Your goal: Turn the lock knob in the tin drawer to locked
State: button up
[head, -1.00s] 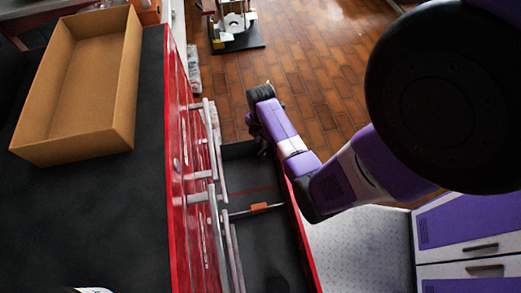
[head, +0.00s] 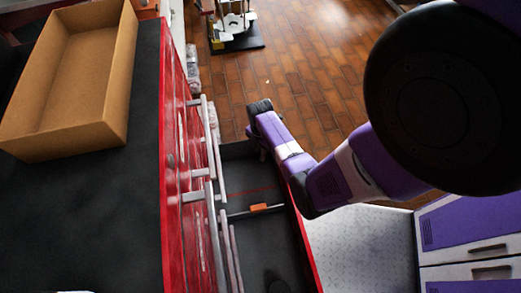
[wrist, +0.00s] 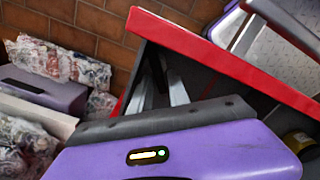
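A red-edged drawer (head: 307,240) with a dark inside stands open at the red cabinet; its red rim also shows in the wrist view (wrist: 225,62). A grey bar with an orange block (head: 259,208) crosses the drawer. I cannot make out a lock knob for certain. A dark round thing (head: 278,286) lies in the drawer's near part. The wrist view shows a dark cylinder with a yellowish band (wrist: 299,140) at the right. My gripper reaches down at the drawer's far end, its fingertips hidden by my arm in the head view. Whether its fingers are apart is unclear.
The red cabinet (head: 172,150) has several long grey handles beside the drawer. An open cardboard box (head: 70,85) stands on its dark top. Clear-wrapped packs (wrist: 60,62) lie beyond the drawer. A stand on a black base (head: 238,40) is on the brick floor, otherwise largely clear.

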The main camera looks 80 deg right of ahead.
jog(key=shift+c, duration=0.2)
grip_shut()
jog(key=shift+m, duration=0.3)
jog(key=shift+w+d+r+m+p, duration=0.15)
jog(key=shift+m+p, duration=0.4)
jog(key=shift+m, duration=0.35)
jog(key=shift+w+d+m+p, duration=0.1)
jog(key=shift+m+p, duration=0.3)
jog(key=shift+m, duration=1.1)
jog(key=shift+o, duration=0.2)
grip_release()
